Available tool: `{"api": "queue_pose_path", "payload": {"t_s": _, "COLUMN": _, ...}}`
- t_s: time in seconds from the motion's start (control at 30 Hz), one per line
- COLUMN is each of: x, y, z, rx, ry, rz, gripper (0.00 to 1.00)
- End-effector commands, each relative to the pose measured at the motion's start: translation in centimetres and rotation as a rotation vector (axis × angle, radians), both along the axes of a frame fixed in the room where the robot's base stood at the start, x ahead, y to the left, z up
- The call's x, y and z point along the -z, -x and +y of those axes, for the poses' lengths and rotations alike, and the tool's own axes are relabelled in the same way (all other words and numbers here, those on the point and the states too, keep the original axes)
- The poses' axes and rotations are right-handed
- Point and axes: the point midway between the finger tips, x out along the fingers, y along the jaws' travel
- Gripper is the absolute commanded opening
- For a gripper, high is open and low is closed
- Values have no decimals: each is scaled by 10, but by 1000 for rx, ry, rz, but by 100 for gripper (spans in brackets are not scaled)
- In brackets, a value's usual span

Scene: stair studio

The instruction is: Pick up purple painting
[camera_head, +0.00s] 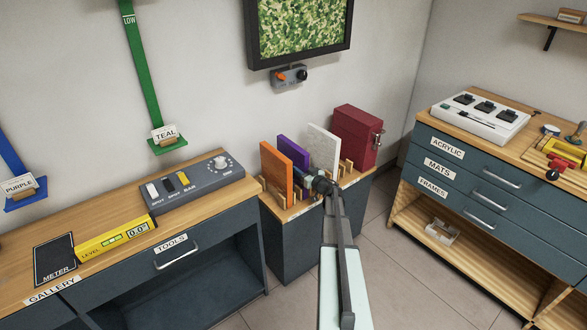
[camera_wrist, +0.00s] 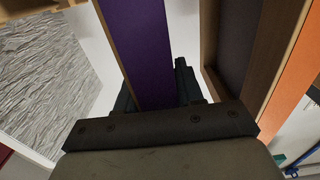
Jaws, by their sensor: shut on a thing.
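The purple painting (camera_head: 293,154) stands upright in a wooden rack between an orange panel (camera_head: 275,171) and a grey-white panel (camera_head: 323,148). My gripper (camera_head: 322,184) is at the near edge of the rack, at the purple painting. In the wrist view the purple painting (camera_wrist: 139,48) runs down between the dark fingers of my gripper (camera_wrist: 158,92), which is shut on it. The fingertips are partly hidden by the painting and the gripper body. The painting's lower part is hidden in the head view.
The orange panel (camera_wrist: 296,70) and the grey textured panel (camera_wrist: 45,75) flank the painting closely. A dark red box (camera_head: 357,136) stands right of the rack. The tools bench (camera_head: 200,217) is at left, the drawer cabinet (camera_head: 480,185) at right. Bare floor (camera_head: 400,270) lies between.

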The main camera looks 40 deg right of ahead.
Motion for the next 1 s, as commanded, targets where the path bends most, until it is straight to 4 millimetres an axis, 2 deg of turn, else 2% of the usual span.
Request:
{"api": "queue_pose_path", "payload": {"t_s": 0.03, "x": 0, "y": 0, "z": 0, "rx": 0, "ry": 0, "rz": 0, "gripper": 9}}
{"api": "queue_pose_path", "payload": {"t_s": 0.13, "x": 0, "y": 0, "z": 0, "rx": 0, "ry": 0, "rz": 0, "gripper": 0}}
{"api": "queue_pose_path", "payload": {"t_s": 0.57, "x": -5, "y": 0, "z": 0, "rx": 0, "ry": 0, "rz": -1, "gripper": 0}}
{"api": "queue_pose_path", "payload": {"t_s": 0.67, "x": -16, "y": 0, "z": 0, "rx": 0, "ry": 2, "rz": -2, "gripper": 0}}
{"api": "queue_pose_path", "payload": {"t_s": 1.0, "x": -74, "y": 1, "z": 1, "rx": -1, "ry": 2, "rz": -2, "gripper": 0}}
